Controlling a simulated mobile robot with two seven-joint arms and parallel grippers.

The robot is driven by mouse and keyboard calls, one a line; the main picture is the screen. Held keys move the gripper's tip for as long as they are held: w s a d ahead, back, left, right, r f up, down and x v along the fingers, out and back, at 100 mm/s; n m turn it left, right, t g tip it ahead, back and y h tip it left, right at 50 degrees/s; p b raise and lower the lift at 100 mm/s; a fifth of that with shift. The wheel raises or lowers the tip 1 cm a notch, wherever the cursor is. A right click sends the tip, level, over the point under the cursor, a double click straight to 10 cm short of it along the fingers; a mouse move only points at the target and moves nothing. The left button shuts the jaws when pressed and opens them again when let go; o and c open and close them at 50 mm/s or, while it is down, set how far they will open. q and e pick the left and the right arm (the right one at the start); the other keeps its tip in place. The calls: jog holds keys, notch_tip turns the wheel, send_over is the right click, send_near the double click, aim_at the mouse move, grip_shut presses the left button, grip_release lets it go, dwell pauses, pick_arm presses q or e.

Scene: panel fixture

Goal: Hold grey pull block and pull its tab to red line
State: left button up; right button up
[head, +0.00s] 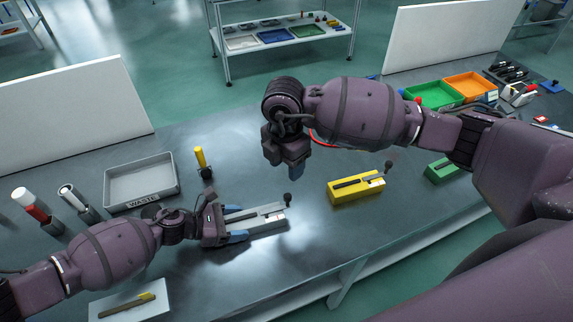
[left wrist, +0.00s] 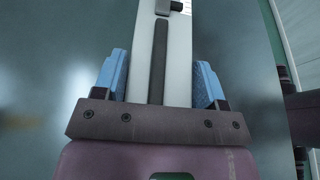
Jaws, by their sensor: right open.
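The grey pull block (head: 268,222) lies on the dark table, with a dark slot along its top and a dark knob-like tab (head: 287,199) at its right end. My left gripper (head: 236,222) has its blue fingers on either side of the block's left part. In the left wrist view the pale block (left wrist: 180,70) runs between the fingers (left wrist: 162,82); a narrow gap seems to show at the left finger, and contact is unclear. The dark tab (left wrist: 169,7) is at the top edge. My right gripper (head: 294,172) points down, open and empty, above the table. I cannot make out a red line.
A yellow block (head: 345,194) with a similar slot lies to the right, a green block (head: 438,172) beyond it. A grey WASTE tray (head: 140,204) and a yellow-topped post (head: 200,158) stand behind my left gripper. Green (head: 437,106) and orange (head: 469,99) bins are at the back right.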

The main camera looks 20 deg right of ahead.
pick_arm(q)
jog(key=o, duration=0.4)
jog(key=v, duration=1.1)
jog(key=shift+a, duration=0.3)
jog(key=v, duration=0.3)
jog(key=r+v, duration=0.1)
jog(key=v, duration=0.2)
jog(key=shift+p, duration=0.35)
jog(key=shift+s, duration=0.1)
